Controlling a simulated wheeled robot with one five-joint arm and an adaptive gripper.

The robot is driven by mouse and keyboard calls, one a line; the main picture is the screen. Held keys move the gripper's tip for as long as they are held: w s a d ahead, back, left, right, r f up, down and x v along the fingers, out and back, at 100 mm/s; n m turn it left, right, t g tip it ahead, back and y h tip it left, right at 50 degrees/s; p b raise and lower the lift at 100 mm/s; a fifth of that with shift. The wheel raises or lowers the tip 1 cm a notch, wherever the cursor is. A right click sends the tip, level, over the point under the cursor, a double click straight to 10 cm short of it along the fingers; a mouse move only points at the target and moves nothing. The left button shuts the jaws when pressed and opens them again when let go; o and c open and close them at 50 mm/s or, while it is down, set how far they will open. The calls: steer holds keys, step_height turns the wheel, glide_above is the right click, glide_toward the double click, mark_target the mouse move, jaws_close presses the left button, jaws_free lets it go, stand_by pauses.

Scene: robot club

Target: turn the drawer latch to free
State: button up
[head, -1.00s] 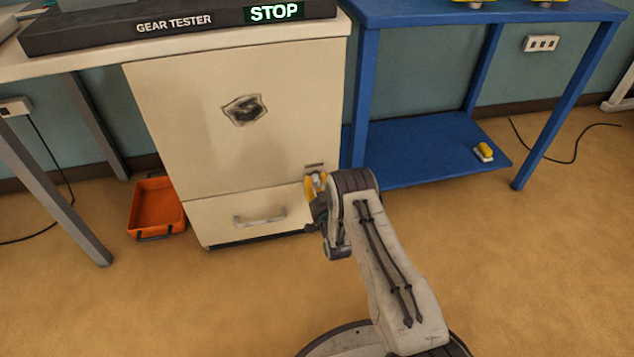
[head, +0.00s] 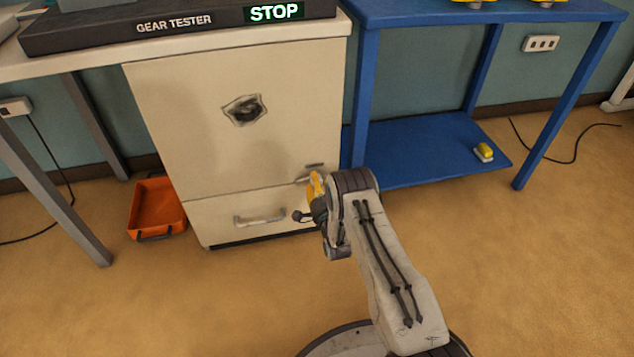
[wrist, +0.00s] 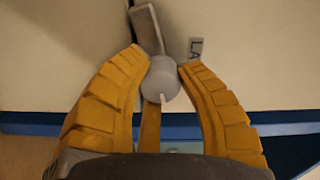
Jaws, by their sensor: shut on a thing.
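The drawer latch shows in the wrist view as a grey round knob (wrist: 160,82) with a flat grey lever (wrist: 146,28) pointing up and slightly left there. My gripper (wrist: 163,66) is shut on the latch, with yellow ribbed fingers on both sides of the knob. In the head view my gripper (head: 312,196) is at the upper right corner of the drawer (head: 225,211) and mostly hides the latch. The drawer is shut, flush with the cream cabinet (head: 200,150). Its metal handle (head: 260,218) is clear of my gripper.
A partly seen label (wrist: 196,47) is beside the latch. An orange tray (head: 158,207) lies on the floor left of the cabinet. A blue table (head: 430,150) stands close on the right, with a yellow-and-white item (head: 484,152) on its shelf. Floor in front is clear.

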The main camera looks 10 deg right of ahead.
steer(key=shift+r+m, duration=0.1)
steer(key=shift+m, duration=1.5)
steer(key=o, duration=1.2)
steer(key=shift+s, duration=6)
